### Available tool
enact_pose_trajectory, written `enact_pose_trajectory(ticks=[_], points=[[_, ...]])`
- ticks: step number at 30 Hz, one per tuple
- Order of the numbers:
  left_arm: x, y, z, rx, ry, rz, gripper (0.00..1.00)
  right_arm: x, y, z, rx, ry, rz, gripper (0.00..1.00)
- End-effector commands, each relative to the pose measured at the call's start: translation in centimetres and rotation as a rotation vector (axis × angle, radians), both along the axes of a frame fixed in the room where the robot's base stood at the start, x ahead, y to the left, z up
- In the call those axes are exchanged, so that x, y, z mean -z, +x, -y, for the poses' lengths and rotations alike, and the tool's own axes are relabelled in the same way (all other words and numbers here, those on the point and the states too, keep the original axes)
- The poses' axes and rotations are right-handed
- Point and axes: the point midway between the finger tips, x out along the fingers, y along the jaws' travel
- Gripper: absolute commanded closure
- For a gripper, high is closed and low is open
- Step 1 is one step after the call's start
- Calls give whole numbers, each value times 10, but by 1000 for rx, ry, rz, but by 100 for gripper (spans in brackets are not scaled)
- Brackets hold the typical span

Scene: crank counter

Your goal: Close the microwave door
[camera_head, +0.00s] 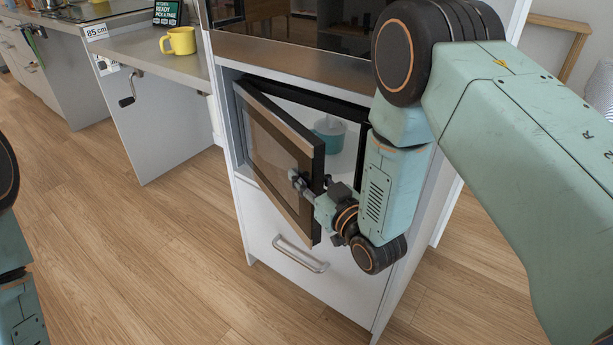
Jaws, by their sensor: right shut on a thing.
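The microwave (345,105) sits in a tall white cabinet, below a dark-fronted appliance. Its door (268,150) is partly open, hinged at the left, with its free edge swung out toward me. A teal cup (328,135) stands inside the cavity. My right gripper (300,182) is at the free right edge of the door and shut on it; the arm covers the right side of the opening. Exactly how the fingers sit on the door is too small to tell. Only parts of my left arm show at the left edge; its gripper is out of view.
A drawer with a metal handle (300,255) lies below the microwave. To the left, a grey counter (150,60) carries a yellow mug (179,41) and a dark sign (167,12); a black crank (128,90) sticks out of its front. The wooden floor (150,250) before the cabinet is clear.

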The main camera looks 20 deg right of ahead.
Motion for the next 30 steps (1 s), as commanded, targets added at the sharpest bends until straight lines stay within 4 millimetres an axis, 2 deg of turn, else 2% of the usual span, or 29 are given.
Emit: enact_pose_trajectory(ticks=[16, 29, 30], points=[[0, 0, 0, 0, 0, 0, 45, 0, 17, 39, 9, 3, 0, 100], [0, 0, 0, 0, 0, 0, 45, 0, 18, 43, 10, 0, 1, 100], [0, 0, 0, 0, 0, 0, 45, 0, 18, 43, 10, 2, 2, 64]])
